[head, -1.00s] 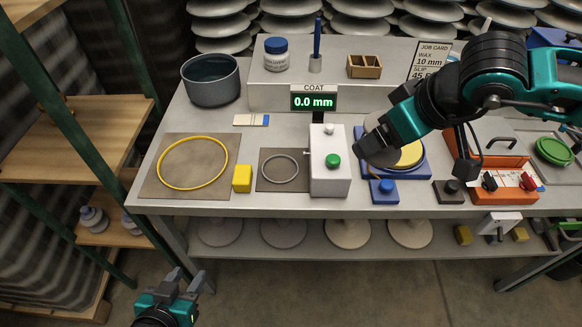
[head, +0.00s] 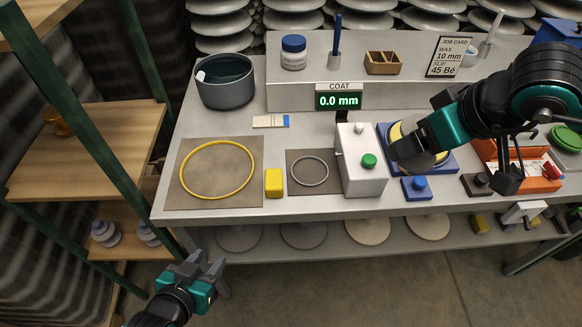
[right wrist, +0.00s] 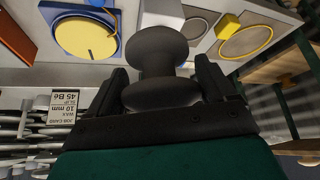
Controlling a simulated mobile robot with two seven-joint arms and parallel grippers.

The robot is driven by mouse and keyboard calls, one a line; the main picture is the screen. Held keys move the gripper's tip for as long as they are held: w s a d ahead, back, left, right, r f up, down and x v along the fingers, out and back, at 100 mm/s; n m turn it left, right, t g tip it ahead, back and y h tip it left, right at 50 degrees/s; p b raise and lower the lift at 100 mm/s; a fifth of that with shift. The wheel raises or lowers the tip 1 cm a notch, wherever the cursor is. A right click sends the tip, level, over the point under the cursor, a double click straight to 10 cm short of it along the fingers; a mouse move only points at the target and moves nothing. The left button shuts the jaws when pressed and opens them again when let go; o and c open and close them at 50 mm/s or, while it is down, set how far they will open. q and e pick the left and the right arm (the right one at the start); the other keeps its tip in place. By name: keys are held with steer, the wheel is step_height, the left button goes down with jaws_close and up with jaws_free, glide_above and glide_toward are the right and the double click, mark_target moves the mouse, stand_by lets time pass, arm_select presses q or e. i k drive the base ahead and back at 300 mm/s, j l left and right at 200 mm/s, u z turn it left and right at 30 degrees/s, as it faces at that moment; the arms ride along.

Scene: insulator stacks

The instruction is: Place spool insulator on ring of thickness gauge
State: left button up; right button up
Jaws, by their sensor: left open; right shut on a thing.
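The spool insulator (right wrist: 160,65) looks dark grey in the right wrist view, with two wide flanges and a narrow waist. My right gripper (right wrist: 163,88) is shut on it. In the head view the right gripper (head: 412,150) is over the blue tray, and the insulator (head: 428,160) shows partly beneath it. The thickness gauge has a white box (head: 362,175) with a green button. Its thin grey ring (head: 326,172) lies on a small brown-grey mat left of the box, with nothing on it. My left gripper (head: 207,268) is open and empty, in front of the bench.
A blue tray (head: 448,158) with a yellow disc (head: 397,133) is right of the gauge box. A yellow block (head: 274,183) and a large yellow ring (head: 252,172) on a mat lie left of the grey ring. The display (head: 339,101) reads 0.0 mm.

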mark_target(310, 172)
steer(key=j, duration=0.7)
steer(key=i+j, duration=0.15)
steer(key=j, duration=0.5)
